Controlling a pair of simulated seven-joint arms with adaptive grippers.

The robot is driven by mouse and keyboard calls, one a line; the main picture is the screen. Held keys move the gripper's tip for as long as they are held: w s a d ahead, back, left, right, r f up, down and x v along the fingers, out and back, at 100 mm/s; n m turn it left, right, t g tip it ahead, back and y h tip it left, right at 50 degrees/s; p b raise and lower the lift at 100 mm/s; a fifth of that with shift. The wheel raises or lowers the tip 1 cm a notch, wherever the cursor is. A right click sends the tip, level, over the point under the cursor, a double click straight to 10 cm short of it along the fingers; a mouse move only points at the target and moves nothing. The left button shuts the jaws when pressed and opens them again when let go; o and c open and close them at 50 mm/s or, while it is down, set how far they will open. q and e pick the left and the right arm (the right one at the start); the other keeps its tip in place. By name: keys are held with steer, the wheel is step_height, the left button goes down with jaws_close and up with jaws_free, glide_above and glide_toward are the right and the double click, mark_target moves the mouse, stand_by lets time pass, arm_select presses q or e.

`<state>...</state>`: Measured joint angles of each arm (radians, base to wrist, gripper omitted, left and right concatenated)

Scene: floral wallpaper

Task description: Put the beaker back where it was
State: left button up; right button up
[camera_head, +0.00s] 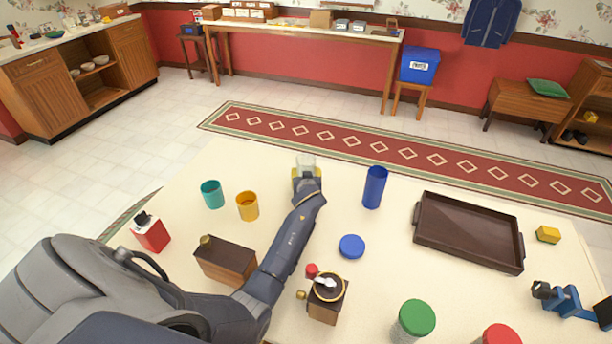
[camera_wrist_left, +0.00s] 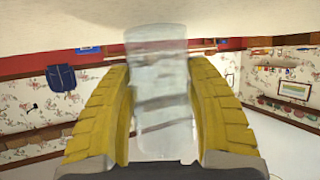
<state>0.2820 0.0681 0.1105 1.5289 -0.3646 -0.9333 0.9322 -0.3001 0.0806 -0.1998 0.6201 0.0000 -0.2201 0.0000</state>
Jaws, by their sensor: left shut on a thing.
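The beaker (camera_head: 306,162) is a clear, see-through vessel near the far middle of the cream table (camera_head: 330,222). My left gripper (camera_head: 306,180), with yellow fingers, is shut on it. In the left wrist view the beaker (camera_wrist_left: 160,95) stands between the two yellow finger pads of my left gripper (camera_wrist_left: 163,110), with the pale tabletop along the top of the picture. I cannot tell whether the beaker touches the table. My right gripper is not in view.
A yellow cup (camera_head: 247,207) and teal cup (camera_head: 212,195) stand left of the gripper; a tall blue cup (camera_head: 375,187) stands right. A blue disc (camera_head: 351,246), grinder (camera_head: 326,300), brown box (camera_head: 226,262) and dark tray (camera_head: 468,238) are nearer. Table between gripper and blue cup is clear.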

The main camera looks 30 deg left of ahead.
arm_select(q)
steer(key=shift+f, duration=0.2)
steer(key=o, duration=1.4)
steer(key=shift+r, duration=0.15)
steer(key=shift+s+d, duration=0.2)
steer(key=shift+s, duration=0.05)
steer(key=shift+v, duration=3.45)
